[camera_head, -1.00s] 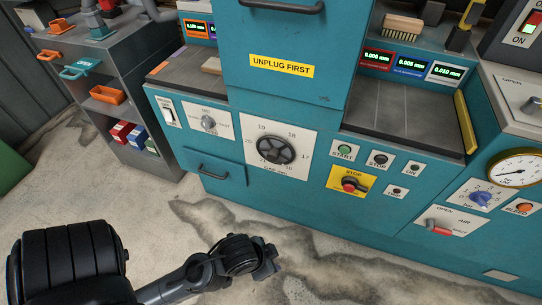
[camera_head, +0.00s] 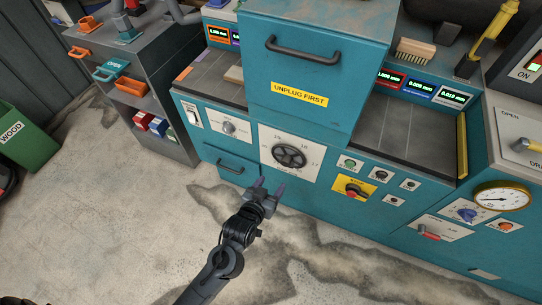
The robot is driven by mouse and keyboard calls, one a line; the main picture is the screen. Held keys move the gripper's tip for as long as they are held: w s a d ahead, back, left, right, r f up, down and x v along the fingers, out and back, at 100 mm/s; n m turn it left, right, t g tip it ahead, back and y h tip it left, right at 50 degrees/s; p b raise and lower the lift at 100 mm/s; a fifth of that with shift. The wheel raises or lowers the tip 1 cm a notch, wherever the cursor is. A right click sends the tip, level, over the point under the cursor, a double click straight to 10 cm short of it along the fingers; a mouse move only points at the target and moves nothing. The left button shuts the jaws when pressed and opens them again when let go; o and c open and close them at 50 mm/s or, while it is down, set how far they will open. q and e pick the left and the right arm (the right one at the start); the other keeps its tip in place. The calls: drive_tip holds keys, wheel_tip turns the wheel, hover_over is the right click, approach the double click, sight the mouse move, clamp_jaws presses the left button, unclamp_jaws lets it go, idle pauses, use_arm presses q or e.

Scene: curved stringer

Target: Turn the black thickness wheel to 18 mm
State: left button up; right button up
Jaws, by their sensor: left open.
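The black thickness wheel (camera_head: 289,156) is a round spoked handwheel on a white dial plate (camera_head: 312,170) on the teal machine's front. Numbers ring the plate, but they are too small to read surely now. My left gripper (camera_head: 268,187) is open and empty, its two fingers pointing up toward the machine, just below and left of the wheel and apart from it. My right gripper is not in view.
Right of the wheel are a green start button (camera_head: 349,163) and a yellow stop plate with a red knob (camera_head: 353,191). A green WOOD bin (camera_head: 24,140) stands far left. The floor before the machine is clear.

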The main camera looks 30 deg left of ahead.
sight(285, 164)
use_arm(q)
drive_tip(key=b+x, duration=0.1)
drive_tip(key=x, duration=0.2)
drive_tip(key=b+x, duration=0.2)
drive_tip(key=x, duration=0.1)
drive_tip(key=r+b+x, duration=0.1)
drive_tip(key=x, duration=0.2)
drive_tip(key=shift+w, duration=0.4)
drive_tip(key=shift+w+f+b, duration=0.15)
drive_tip(key=shift+w+b, duration=0.25)
drive_tip(key=shift+w, duration=0.3)
drive_tip(key=c, duration=1)
